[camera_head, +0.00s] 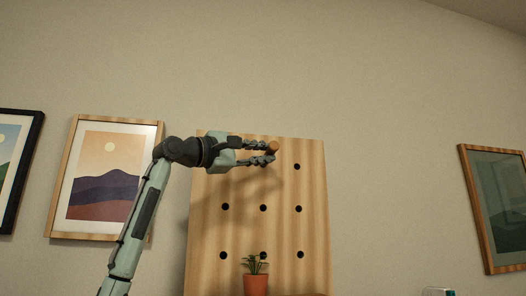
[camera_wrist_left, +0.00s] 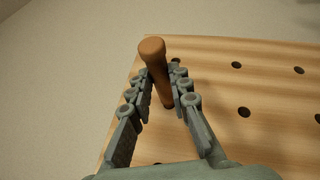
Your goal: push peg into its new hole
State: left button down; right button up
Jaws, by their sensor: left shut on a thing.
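The wooden peg (camera_head: 274,146) is a round brown stick with a wider knob at its outer end. My left gripper (camera_head: 269,153) is shut on it in the upper part of the pegboard (camera_head: 312,235). In the left wrist view the peg (camera_wrist_left: 153,52) stands between the two fingers of my left gripper (camera_wrist_left: 163,92), knob toward the camera. Its far end meets the board (camera_wrist_left: 270,75) at a dark spot; I cannot tell how deep it sits. Several empty dark holes show in the board, one (camera_head: 297,167) right of the gripper. My right gripper is out of view.
A small potted plant (camera_head: 255,284) stands before the board's lower middle. Framed pictures hang on the wall to the left (camera_head: 103,180) and right (camera_head: 497,208). A partly visible glass-like object (camera_head: 437,292) is at the bottom right edge. The space above the board is clear.

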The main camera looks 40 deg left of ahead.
pick_arm(q)
jog(key=shift+w+a+f+p, duration=0.1)
jog(key=shift+w+a+p, duration=0.2)
jog(key=shift+w+a, duration=0.3)
jog(key=c, duration=1.3)
grip_release()
jog(key=shift+s, duration=0.1)
jog(key=shift+c, duration=0.2)
jog(key=v, duration=1.2)
